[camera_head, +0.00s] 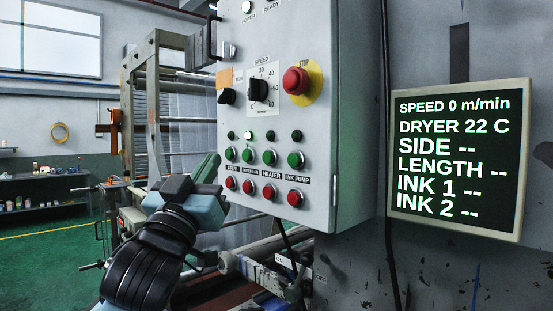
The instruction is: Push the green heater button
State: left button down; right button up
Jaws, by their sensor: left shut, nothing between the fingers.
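The green heater button (270,157) is the third from the left in the row of green buttons on the grey control box. The HEATER label is below it, with a red button (269,191) underneath. The small lamp (270,135) above it looks dark. My left gripper (209,166) is shut and empty. Its tips show left of the button row, apart from the heater button in the picture; their depth from the panel is hard to tell. My right gripper is not in view.
Neighbouring green buttons (248,156) and (295,159) sit close on both sides. A red stop button (296,81) and a speed knob (258,90) are above. The display screen (459,157) at right reads speed 0 and dryer 22 C. Machine rollers (190,120) stand at left.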

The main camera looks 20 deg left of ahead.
aim_at(268, 158)
pick_arm(q)
jog(key=shift+s+d, duration=0.15)
jog(key=shift+f, duration=0.1)
jog(key=shift+w, duration=0.2)
jog(key=w+d, duration=0.3)
jog(key=w, duration=0.4)
jog(key=shift+w, duration=0.4)
jog(key=shift+w+d, duration=0.2)
dwell(1.9)
jog(key=shift+w+d, duration=0.1)
jog(key=shift+w, duration=0.1)
